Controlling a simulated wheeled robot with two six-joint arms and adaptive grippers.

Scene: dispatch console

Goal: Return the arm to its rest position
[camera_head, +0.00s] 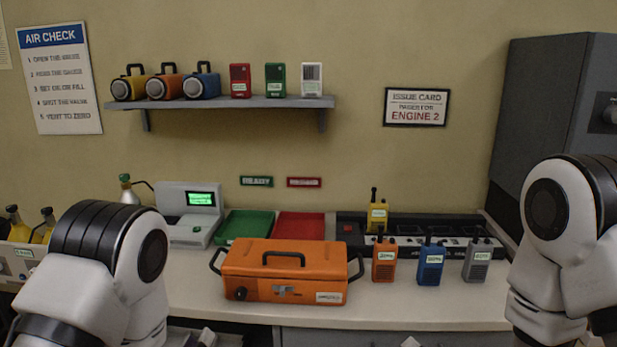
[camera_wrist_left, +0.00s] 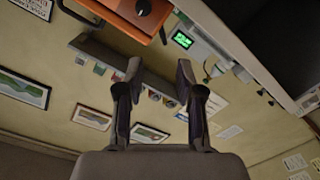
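My left arm (camera_head: 110,260) comes in at the lower left of the head view, bent in front of the counter. Its gripper does not show clearly there. In the left wrist view my left gripper (camera_wrist_left: 157,78) is open, with its two fingers apart and nothing between them. My right arm (camera_head: 565,240) stands at the right edge of the head view, and its gripper is out of view. An orange case (camera_head: 285,261) sits shut on the counter between the arms; part of it also shows at the top of the left wrist view (camera_wrist_left: 128,22).
The counter (camera_head: 430,306) holds a green tray (camera_head: 243,227), a red tray (camera_head: 300,227), a small console (camera_head: 190,226) and orange, blue and grey radios before a charger rack. A yellow radio (camera_head: 377,215) stands in the rack. A grey cabinet (camera_head: 545,100) stands at right.

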